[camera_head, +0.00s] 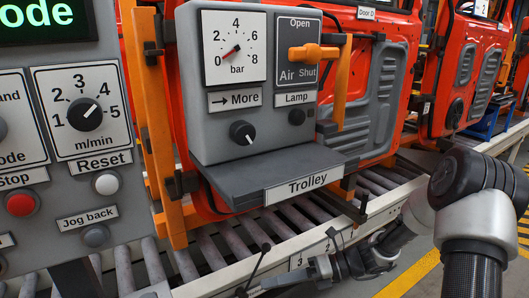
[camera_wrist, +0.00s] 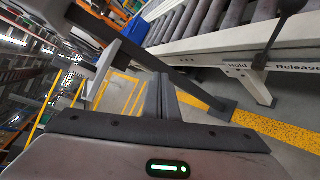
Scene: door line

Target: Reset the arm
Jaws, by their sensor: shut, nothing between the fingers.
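My arm enters the head view from the right, bent down and leftward in front of the conveyor. My gripper (camera_wrist: 162,98) shows in the wrist view with its dark fingers together and nothing between them. In the head view it is low, near the bottom edge, beside the conveyor's side rail and below the trolley's grey shelf; its fingertips are hard to make out there. It appears to hold nothing.
A grey control panel (camera_head: 60,160) with knobs and buttons stands at left. The trolley box (camera_head: 232,125) with gauge, orange air valve (camera_head: 313,53) and shelf (camera_head: 270,180) is central. Red doors (camera_head: 385,90) stand behind. The roller conveyor (camera_head: 205,250) runs below; yellow-marked floor (camera_head: 415,272) is open at right.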

